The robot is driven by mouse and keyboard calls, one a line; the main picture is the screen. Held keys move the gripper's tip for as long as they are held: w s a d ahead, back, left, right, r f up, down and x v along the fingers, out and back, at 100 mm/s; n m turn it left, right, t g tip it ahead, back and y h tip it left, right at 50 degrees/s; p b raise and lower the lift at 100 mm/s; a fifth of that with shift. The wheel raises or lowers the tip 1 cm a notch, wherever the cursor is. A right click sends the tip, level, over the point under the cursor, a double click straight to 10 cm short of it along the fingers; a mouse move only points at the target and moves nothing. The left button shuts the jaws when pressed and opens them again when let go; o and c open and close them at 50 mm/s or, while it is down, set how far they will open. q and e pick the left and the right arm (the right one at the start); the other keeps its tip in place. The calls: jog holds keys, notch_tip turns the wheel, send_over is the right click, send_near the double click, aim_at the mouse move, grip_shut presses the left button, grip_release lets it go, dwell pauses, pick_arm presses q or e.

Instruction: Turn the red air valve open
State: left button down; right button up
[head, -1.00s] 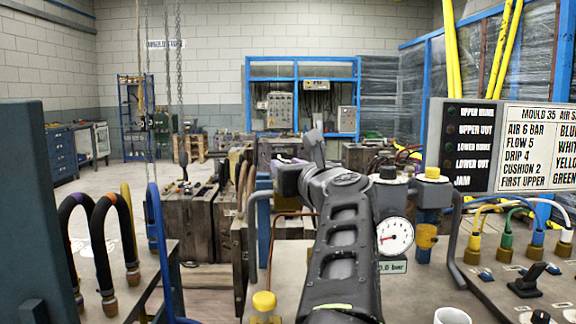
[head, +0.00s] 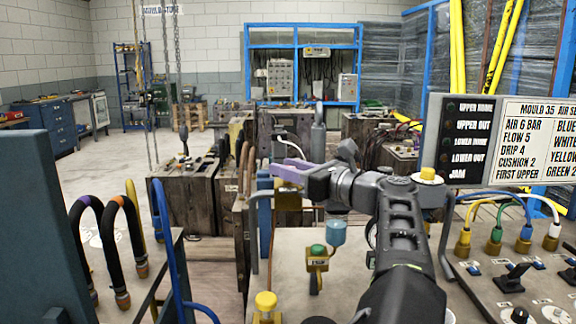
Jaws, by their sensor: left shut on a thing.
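No red valve shows. A lavender lever (head: 290,173) sits above a brass-coloured body (head: 288,196) beside a blue upright pipe (head: 265,205), beyond the bench. My left gripper (head: 314,177) reaches it from the right, its jaws shut on the lever's near end. The fingertips are small and partly hidden, so the exact hold is unclear. My left arm crosses the lower middle and covers most of the round gauge. My right gripper is not in view.
A yellow-capped fitting (head: 266,304) is nearer. A sign board (head: 435,150) and a hose panel (head: 490,275) are at right. Hoses (head: 100,240) loop at left.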

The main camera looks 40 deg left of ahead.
pick_arm(q)
jog(key=c, duration=1)
grip_release()
jog(key=shift+c, duration=0.2)
jog(key=d, duration=0.7)
jog(key=shift+s+d, duration=0.4)
jog(key=shift+s, duration=0.05)
